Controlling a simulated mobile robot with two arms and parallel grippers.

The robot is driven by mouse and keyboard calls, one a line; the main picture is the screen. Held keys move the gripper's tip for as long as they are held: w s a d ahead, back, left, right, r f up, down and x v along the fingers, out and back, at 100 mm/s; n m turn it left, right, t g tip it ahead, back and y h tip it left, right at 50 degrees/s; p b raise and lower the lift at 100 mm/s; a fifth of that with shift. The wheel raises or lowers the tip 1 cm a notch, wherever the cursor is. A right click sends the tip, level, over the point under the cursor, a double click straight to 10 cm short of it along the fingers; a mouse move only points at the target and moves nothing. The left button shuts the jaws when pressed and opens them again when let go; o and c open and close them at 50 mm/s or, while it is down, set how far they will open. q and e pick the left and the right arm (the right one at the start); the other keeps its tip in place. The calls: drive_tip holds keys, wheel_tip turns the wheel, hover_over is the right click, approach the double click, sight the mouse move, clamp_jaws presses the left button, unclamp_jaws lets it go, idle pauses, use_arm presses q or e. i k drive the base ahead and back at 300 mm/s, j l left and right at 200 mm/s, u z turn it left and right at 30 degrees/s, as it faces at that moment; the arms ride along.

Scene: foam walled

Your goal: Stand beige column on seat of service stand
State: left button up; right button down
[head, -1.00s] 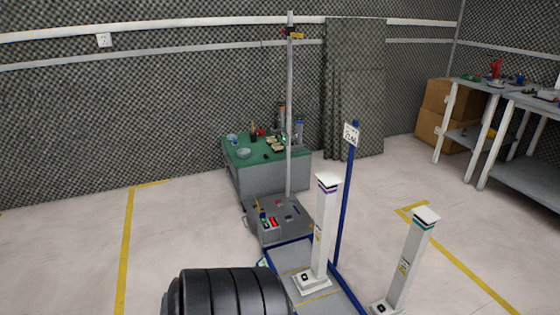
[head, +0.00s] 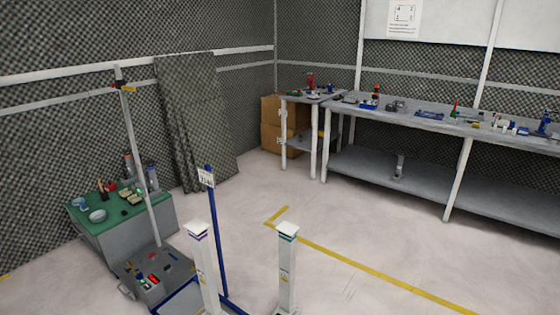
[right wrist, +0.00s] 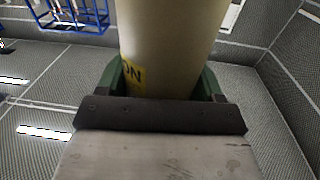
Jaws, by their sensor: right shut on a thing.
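A thick beige column (right wrist: 168,45) with a yellow label fills the middle of the right wrist view. My right gripper (right wrist: 162,80) is shut on it, a green finger on each side. The column's far end runs out of the picture. In the head view two white columns stand upright, one with a purple band (head: 204,265) and one with a dark green band (head: 287,265). A blue-framed stand (head: 178,298) with a signed blue post (head: 216,235) shows at the bottom edge, mostly cut off; I cannot tell whether it is the service stand. My left gripper is not in view.
A green-topped table (head: 108,215) with small items and a grey pole stand (head: 155,215) are at left. A long grey workbench (head: 425,115) lines the right back, with cardboard boxes (head: 271,135) beside it. The floor (head: 350,215) between is clear, with yellow lines.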

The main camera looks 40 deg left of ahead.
sight(160, 266)
drive_tip(key=k+j, duration=0.1)
drive_tip(key=j, duration=0.4)
drive_tip(key=k+j, duration=0.15)
drive_tip(key=j, duration=0.3)
drive_tip(key=k+j, duration=0.1)
drive_tip(key=j, duration=0.4)
drive_tip(key=j+u, duration=0.15)
drive_tip(key=j, duration=1.2)
drive_tip(key=j+u, duration=0.1)
drive_tip(key=j, duration=1.25)
drive_tip(key=i+j+u, duration=0.15)
drive_tip(key=j, duration=1.2)
drive_tip(key=i+j, duration=0.1)
drive_tip(key=j, duration=0.25)
drive_tip(key=i+j, duration=0.1)
drive_tip(key=j, duration=0.3)
drive_tip(key=i+j+u, duration=0.1)
drive_tip(key=j, duration=0.25)
drive_tip(key=i+j, duration=0.15)
drive_tip(key=j, duration=0.2)
drive_tip(key=i+j+u, duration=0.1)
drive_tip(key=j, duration=0.3)
drive_tip(key=i+j, duration=0.3)
drive_tip(key=i, duration=0.1)
